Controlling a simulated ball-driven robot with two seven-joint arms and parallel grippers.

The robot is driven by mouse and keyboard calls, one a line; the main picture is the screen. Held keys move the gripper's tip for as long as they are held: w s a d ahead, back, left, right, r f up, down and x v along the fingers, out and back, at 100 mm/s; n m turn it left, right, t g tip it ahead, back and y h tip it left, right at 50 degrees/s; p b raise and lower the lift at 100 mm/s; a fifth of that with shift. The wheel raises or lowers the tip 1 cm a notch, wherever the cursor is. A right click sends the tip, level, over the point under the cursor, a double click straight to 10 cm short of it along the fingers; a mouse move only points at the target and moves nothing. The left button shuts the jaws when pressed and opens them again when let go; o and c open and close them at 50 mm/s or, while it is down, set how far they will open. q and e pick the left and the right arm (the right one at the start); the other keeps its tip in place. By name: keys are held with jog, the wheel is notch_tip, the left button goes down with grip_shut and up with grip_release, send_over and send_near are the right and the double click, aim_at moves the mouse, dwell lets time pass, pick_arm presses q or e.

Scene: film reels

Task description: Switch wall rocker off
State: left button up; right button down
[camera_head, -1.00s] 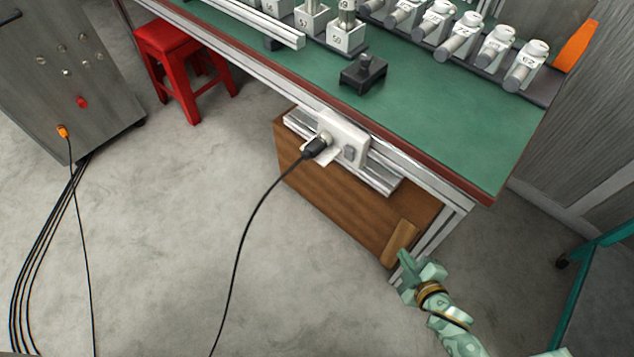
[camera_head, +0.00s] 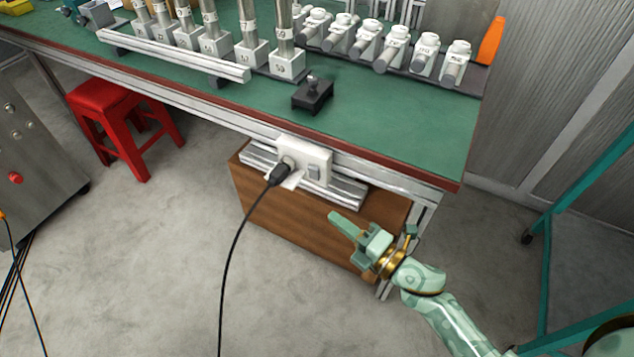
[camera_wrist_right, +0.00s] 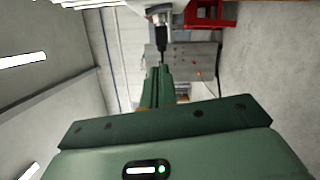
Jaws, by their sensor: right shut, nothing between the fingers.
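The wall rocker (camera_head: 314,173) is a small grey switch on the right half of a white socket plate (camera_head: 301,150), fixed to the front rail under the green bench top. A black plug (camera_head: 281,173) sits in the left half of the plate, with its cable hanging to the floor. My right gripper (camera_head: 335,217) is pale green, shut and empty, below and slightly right of the rocker, apart from it. In the right wrist view the shut fingers (camera_wrist_right: 160,80) point toward the dark plug (camera_wrist_right: 163,45); I cannot make out the rocker there. My left gripper is not in view.
The green bench (camera_head: 380,130) carries a black block (camera_head: 312,97), metal cylinders and white-capped canisters. A wooden panel (camera_head: 270,205) is under the rail. A red stool (camera_head: 105,100) stands left, a teal frame (camera_head: 560,200) right.

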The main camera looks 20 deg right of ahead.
aim_at(313, 174)
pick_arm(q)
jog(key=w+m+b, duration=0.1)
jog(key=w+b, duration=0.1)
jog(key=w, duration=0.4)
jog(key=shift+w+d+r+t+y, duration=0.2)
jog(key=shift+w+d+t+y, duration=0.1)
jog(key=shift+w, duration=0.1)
pick_arm(e)
jog(key=shift+w+a+r, duration=0.1)
jog(key=shift+w+r, duration=0.05)
jog(key=shift+w, duration=1.6)
jog(key=shift+w+a+r, duration=0.1)
jog(key=shift+w+r, duration=0.1)
jog(key=shift+w, duration=1.6)
jog(key=shift+w+a+r, duration=0.1)
jog(key=shift+w+r, duration=0.05)
jog(key=shift+w, duration=1.6)
